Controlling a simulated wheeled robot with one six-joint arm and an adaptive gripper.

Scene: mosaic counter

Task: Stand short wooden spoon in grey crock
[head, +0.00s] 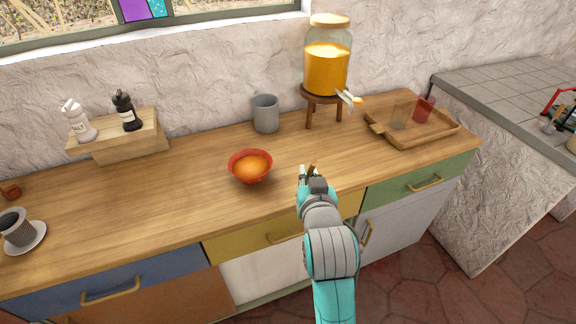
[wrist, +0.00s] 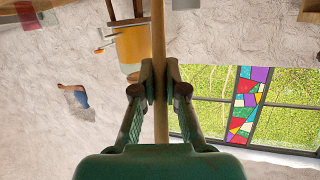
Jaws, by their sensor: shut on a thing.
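My gripper (head: 309,172) is over the front part of the counter, right of the red bowl. In the wrist view its fingers (wrist: 159,80) are shut on a slim wooden shaft, the wooden spoon (wrist: 158,30). The shaft runs from the picture's top edge down between the fingers; its far end is out of the frame. In the head view only a small brown bit of the spoon (head: 314,166) shows at the fingertips.
A red bowl (head: 250,166) of orange content stands left of my gripper. An orange drink jar (head: 326,70) sits on a wooden stool (head: 322,96) right of the crock. A wooden tray (head: 408,137) holds glasses at right. A wooden riser (head: 130,146) bears two bottles at left.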

